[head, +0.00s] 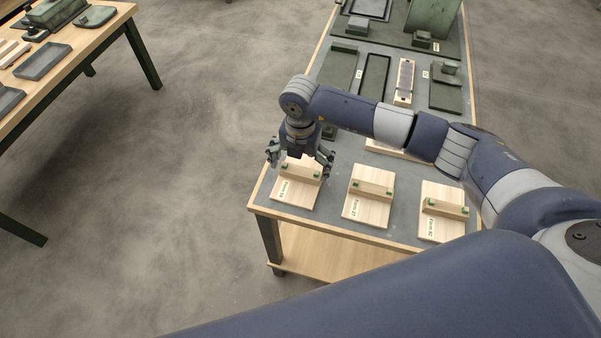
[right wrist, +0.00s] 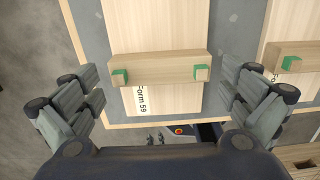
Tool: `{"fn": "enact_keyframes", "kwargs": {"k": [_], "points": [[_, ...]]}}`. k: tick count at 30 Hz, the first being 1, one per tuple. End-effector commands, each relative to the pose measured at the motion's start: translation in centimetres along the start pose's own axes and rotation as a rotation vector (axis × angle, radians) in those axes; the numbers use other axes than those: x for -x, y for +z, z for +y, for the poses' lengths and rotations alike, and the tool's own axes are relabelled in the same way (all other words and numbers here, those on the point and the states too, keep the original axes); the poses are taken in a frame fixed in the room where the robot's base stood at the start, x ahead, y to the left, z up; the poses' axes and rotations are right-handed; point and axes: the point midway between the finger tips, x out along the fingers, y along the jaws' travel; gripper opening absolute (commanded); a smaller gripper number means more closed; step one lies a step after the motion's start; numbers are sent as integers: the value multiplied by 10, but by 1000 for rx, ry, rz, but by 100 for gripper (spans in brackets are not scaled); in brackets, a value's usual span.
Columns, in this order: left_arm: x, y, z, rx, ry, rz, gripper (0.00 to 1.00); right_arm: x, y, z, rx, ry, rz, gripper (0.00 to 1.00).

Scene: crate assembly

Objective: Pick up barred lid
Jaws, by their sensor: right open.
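Three pale wooden boards, each with a raised wooden bar with green marks, lie in a row along the table's near edge. The left barred lid (head: 298,196) carries a label that reads "Form 59" in the right wrist view (right wrist: 150,28). Its bar (right wrist: 160,69) runs across the picture there. My right gripper (head: 300,158) is open above this lid and partly hides it. In the right wrist view its fingers (right wrist: 162,88) stand left and right of the bar, with nothing between them gripped. I cannot tell the exact height. My left gripper is not in view.
The middle board (head: 367,208) and right board (head: 440,222) lie to the right on the grey-topped table (head: 332,216). Green trays and blocks stand farther back. Another table (head: 112,22) with green parts is at the upper left. Bare floor lies between.

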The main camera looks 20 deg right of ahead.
Motion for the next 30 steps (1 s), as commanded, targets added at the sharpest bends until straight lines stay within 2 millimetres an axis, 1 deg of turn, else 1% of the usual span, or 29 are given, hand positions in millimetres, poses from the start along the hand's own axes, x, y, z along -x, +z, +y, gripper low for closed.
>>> {"fn": "enact_keyframes", "kwargs": {"k": [1, 3, 6, 13, 14, 15, 18, 26, 28, 30], "points": [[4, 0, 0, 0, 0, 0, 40, -6, -1, 0, 0, -1, 3, 100], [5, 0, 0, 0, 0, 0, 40, -15, 0, 0, -1, -1, 2, 100], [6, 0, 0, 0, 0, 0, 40, -22, 0, 0, 0, 0, 0, 100], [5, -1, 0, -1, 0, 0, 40, -23, 0, 0, 1, 1, 0, 100], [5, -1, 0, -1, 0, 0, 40, -23, 0, 0, 1, 1, 0, 93], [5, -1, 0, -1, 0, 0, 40, -23, 0, 0, 1, 1, 0, 84], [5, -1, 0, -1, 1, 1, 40, -23, 0, 0, 0, 1, 0, 64], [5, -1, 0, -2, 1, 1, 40, -22, 0, 0, 0, 2, 0, 64], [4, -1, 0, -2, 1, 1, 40, -20, 1, 1, 1, 3, -1, 64], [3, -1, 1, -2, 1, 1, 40, -13, 1, 1, 1, 6, -2, 64]]}}
